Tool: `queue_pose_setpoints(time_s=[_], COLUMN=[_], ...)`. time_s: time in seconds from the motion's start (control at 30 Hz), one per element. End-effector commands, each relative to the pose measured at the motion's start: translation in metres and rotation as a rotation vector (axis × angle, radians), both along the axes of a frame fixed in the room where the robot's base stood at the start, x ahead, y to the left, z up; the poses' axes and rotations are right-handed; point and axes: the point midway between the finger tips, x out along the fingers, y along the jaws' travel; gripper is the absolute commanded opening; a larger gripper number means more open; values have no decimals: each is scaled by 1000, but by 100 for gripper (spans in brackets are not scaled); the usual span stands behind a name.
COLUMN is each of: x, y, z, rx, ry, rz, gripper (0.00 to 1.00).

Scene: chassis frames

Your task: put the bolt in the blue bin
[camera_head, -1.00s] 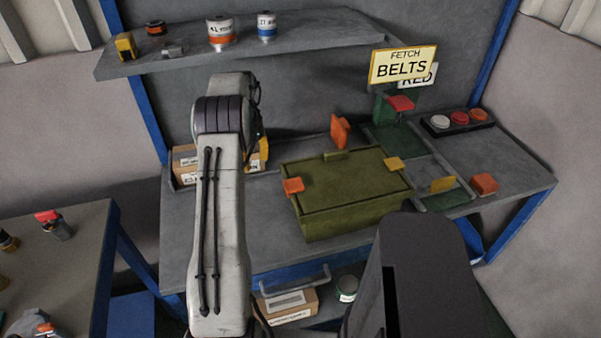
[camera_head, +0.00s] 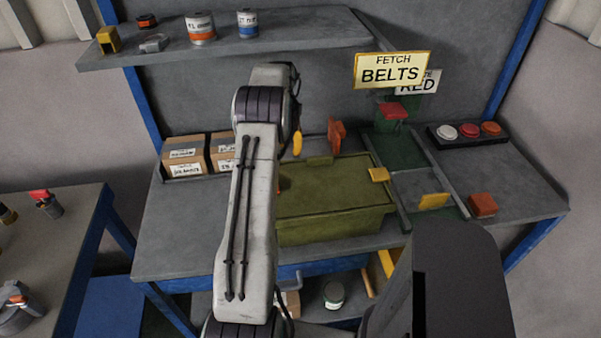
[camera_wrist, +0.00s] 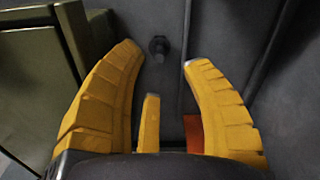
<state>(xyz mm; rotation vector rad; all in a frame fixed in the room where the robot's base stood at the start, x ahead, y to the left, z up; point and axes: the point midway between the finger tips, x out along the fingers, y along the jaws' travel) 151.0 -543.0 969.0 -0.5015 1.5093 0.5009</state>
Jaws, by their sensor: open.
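A dark bolt (camera_wrist: 159,46) shows in the wrist view on a grey surface, just beyond my fingertips and between them. My gripper (camera_wrist: 163,58) has yellow ribbed fingers spread wide with nothing between them. A shorter yellow finger stands in the middle. In the head view, only a yellow part of my gripper (camera_head: 297,143) shows past my arm, above the workbench near the green box. The bolt cannot be made out in the head view. No blue bin is clearly recognisable; a blue surface (camera_head: 105,308) lies low at the left, and I cannot tell what it is.
A closed olive-green box (camera_head: 335,218) stands on the workbench (camera_head: 180,225), partly behind my arm. Cardboard boxes (camera_head: 185,155) stand at the back left. A button panel (camera_head: 468,132) is at the right. A shelf (camera_head: 300,35) with cans overhangs the bench. A side table (camera_head: 60,230) is left.

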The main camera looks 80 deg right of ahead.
Motion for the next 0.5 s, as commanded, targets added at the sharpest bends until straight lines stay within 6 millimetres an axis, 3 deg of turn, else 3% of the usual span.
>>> queue_pose_setpoints(time_s=[0.5], x=[-5], y=[0], z=[-43], rx=[6], ry=[1], rz=[1], gripper=[43])
